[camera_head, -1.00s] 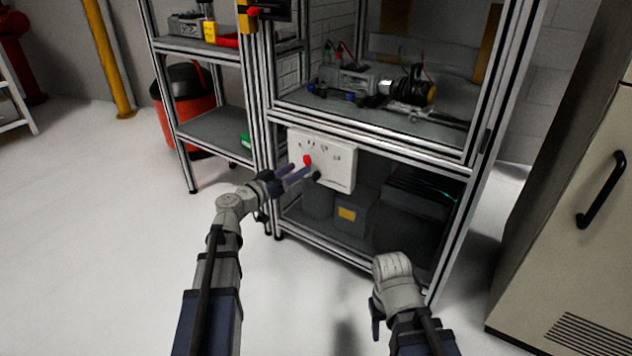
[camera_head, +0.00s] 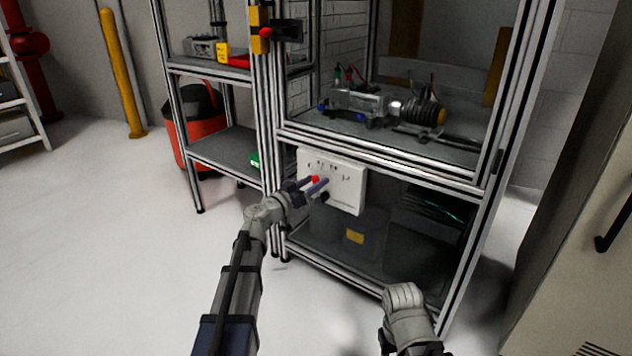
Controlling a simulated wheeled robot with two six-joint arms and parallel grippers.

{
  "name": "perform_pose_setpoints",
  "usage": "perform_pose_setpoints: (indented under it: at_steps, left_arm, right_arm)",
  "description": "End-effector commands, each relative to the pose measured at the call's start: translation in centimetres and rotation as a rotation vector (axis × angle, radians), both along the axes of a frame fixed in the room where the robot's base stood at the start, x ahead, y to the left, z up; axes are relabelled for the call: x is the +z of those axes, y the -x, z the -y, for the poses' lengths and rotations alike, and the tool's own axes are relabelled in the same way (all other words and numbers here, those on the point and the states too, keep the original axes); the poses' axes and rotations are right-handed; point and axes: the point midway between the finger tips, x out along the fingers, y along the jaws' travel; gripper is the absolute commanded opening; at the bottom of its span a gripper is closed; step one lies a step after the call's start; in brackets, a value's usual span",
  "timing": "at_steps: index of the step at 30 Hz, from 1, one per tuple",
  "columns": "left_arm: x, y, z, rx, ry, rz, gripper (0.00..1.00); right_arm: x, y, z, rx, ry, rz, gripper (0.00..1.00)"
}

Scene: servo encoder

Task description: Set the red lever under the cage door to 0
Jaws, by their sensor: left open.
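The white switch panel (camera_head: 346,193) is mounted on the frame below the cage opening. The red lever (camera_head: 315,179) shows as a small red knob at the panel's left side, partly hidden by my gripper. My left gripper (camera_head: 319,186) is open, with its fingers at the panel around or just in front of the red lever; I cannot tell whether they touch it. A black knob (camera_head: 325,196) sits just below the fingers. The panel's markings are too small to read. My right arm's wrist shows at the lower right; its fingertips are not clearly visible.
The aluminium-framed cage (camera_head: 400,172) holds a motor-like device (camera_head: 420,111) on its shelf. Dark boxes stand on the lower shelf under the panel. A side shelf (camera_head: 225,150) and a red bin (camera_head: 205,128) are at the left. A cabinet (camera_head: 575,250) stands at the right. The floor at the left is clear.

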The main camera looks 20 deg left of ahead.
Motion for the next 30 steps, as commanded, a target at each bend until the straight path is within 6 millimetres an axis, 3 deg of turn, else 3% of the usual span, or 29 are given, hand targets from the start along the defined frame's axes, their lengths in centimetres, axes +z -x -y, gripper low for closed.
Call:
perform_pose_setpoints:
  at_steps: [3,11,26,30]
  left_arm:
    - [-0.01,-1.07,0.38,0.001,0.0,0.0,0.59]
    - [0.0,-1.06,0.46,0.001,0.0,0.0,0.58]
    - [-0.01,-1.05,0.45,0.001,0.0,0.0,0.02]
    - [-0.01,-1.05,0.45,0.001,0.0,0.0,0.0]
  right_arm:
    - [0.0,0.0,0.0,0.0,0.0,0.0,0.5]
    - [0.0,0.0,0.0,0.0,0.0,0.0,0.5]
    - [0.0,0.0,0.0,0.0,0.0,0.0,0.5]
    - [0.0,0.0,0.0,0.0,0.0,0.0,0.5]
